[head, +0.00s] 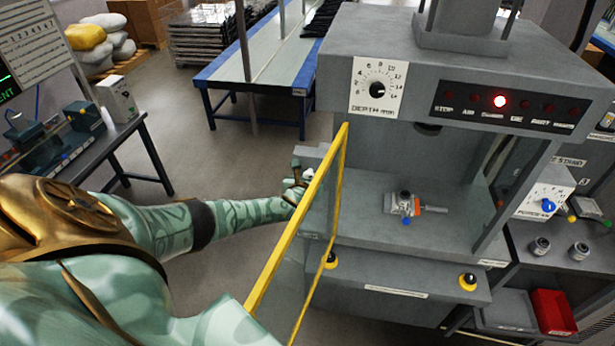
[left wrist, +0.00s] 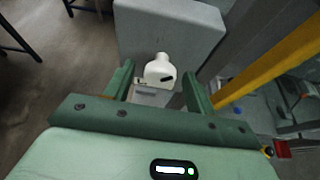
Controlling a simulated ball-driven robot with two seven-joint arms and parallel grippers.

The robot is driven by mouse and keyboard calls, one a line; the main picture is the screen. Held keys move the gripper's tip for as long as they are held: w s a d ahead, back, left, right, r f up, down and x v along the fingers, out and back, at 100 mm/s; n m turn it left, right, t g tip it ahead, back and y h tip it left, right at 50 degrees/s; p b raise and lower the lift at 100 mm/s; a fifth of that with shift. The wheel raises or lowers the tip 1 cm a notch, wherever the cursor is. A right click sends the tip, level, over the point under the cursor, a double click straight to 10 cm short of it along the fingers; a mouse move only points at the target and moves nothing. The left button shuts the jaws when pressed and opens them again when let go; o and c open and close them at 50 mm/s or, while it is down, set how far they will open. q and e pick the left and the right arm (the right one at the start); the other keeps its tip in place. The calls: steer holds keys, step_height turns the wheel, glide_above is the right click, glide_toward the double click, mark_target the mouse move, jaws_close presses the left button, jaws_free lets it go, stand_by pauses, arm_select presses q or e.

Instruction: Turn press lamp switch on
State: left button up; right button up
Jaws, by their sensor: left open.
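The press (head: 470,60) is a grey machine at the right of the head view, with a lit red lamp (head: 499,101) on its black front panel. In the left wrist view a white, rounded, knob-like switch (left wrist: 160,68) stands out at a grey block (left wrist: 175,25). My left gripper (head: 297,183) is at the press's left side, behind the yellow-edged guard. In the left wrist view its green fingers (left wrist: 160,82) are open, one on each side of the switch. I cannot tell whether they touch it. My right gripper is not in view.
The yellow-framed clear guard (head: 300,225) stands close to my left forearm. A dial marked DEPTH (head: 377,90) is on the press front. Two yellow-ringed black buttons (head: 468,281) are on its lower front. A red bin (head: 553,312) is at the lower right. Open floor lies left of the press.

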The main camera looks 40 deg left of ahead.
arm_select(q)
steer(key=shift+s, duration=0.15)
steer(key=v, duration=0.7)
steer(key=shift+d, duration=0.15)
steer(key=shift+s, duration=0.1)
stand_by(0.3)
